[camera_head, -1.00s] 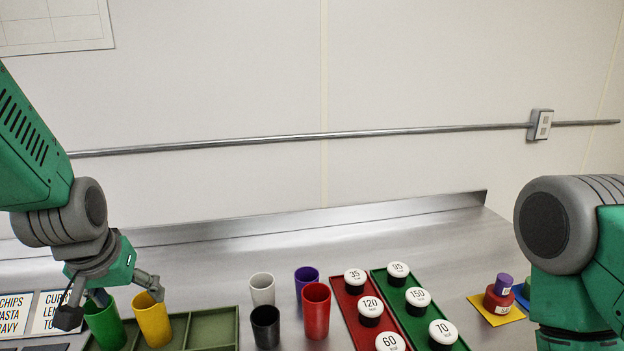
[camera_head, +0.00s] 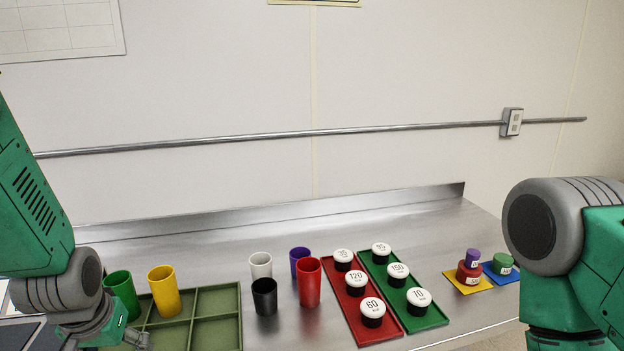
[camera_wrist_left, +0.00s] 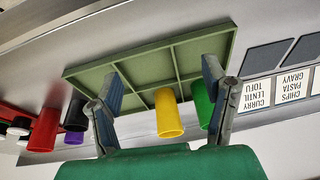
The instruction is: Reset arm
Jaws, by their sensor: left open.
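My left gripper (camera_head: 104,341) is low at the left of the head view, partly cut off by the bottom edge, in front of the green cup (camera_head: 122,290). The left wrist view shows its two fingers (camera_wrist_left: 160,78) spread wide with nothing between the tips. The yellow cup (camera_head: 164,290) and the green cup stand upright in the olive divided tray (camera_head: 230,318). Both also show in the left wrist view, the yellow one (camera_wrist_left: 167,112) between the fingers' lines and the green one (camera_wrist_left: 201,104) close behind one finger. My right arm shows at the right, but its gripper is out of view.
White (camera_head: 261,264), black (camera_head: 265,297), purple (camera_head: 299,260) and red (camera_head: 309,283) cups stand right of the tray. Red (camera_head: 345,311) and green (camera_head: 434,317) trays hold numbered white-topped pots. Stacked weights sit on yellow (camera_head: 458,284) and blue (camera_head: 514,275) mats.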

